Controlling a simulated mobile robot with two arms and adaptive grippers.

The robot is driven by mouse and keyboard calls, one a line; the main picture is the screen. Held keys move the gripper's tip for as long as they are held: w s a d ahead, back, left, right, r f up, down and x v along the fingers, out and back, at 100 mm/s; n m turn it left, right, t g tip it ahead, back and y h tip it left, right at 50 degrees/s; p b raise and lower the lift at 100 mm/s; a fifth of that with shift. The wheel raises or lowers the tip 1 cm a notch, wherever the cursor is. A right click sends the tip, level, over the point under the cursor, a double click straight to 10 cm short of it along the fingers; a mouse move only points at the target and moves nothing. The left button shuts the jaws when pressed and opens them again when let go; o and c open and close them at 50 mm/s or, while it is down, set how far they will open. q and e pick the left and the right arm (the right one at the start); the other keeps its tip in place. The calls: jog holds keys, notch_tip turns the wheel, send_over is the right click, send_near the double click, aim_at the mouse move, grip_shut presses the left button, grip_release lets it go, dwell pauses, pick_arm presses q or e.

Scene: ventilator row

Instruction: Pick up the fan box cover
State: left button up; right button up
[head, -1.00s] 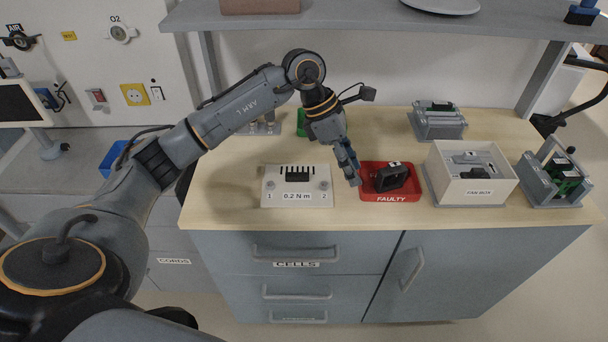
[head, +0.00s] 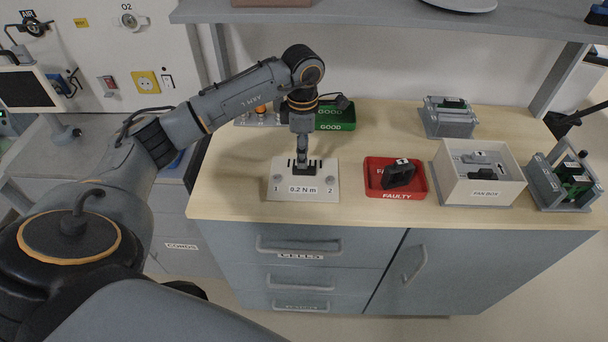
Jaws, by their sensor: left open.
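The fan box cover appears to be the white plate (head: 326,190) marked 0.2 N m, 1 and 2, lying flat on the wooden counter. It has dark slots, a black block (head: 312,168) in its middle and a round screw near each front corner. My left gripper (head: 303,162) points down at the black block, open. Its fingers overlap the block in the head view, and I cannot tell whether they touch it. The open white fan box (head: 481,194) stands to the right, with grey and black parts inside. My right gripper is not in view.
A red FAULTY tray (head: 377,192) holding a black part (head: 398,174) lies right of the plate. A green GOOD tray (head: 336,126) is behind. Grey units (head: 447,121) and (head: 565,183) stand on the right. A shelf (head: 390,17) spans above the counter (head: 232,190).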

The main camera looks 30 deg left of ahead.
aim_at(304, 176)
pick_arm(q)
jog(key=f+p, duration=0.1)
jog(key=f, duration=0.2)
jog(key=shift+s+f+p, duration=0.2)
jog(key=shift+f+p, duration=0.15)
jog(key=shift+f, duration=0.6)
grip_shut()
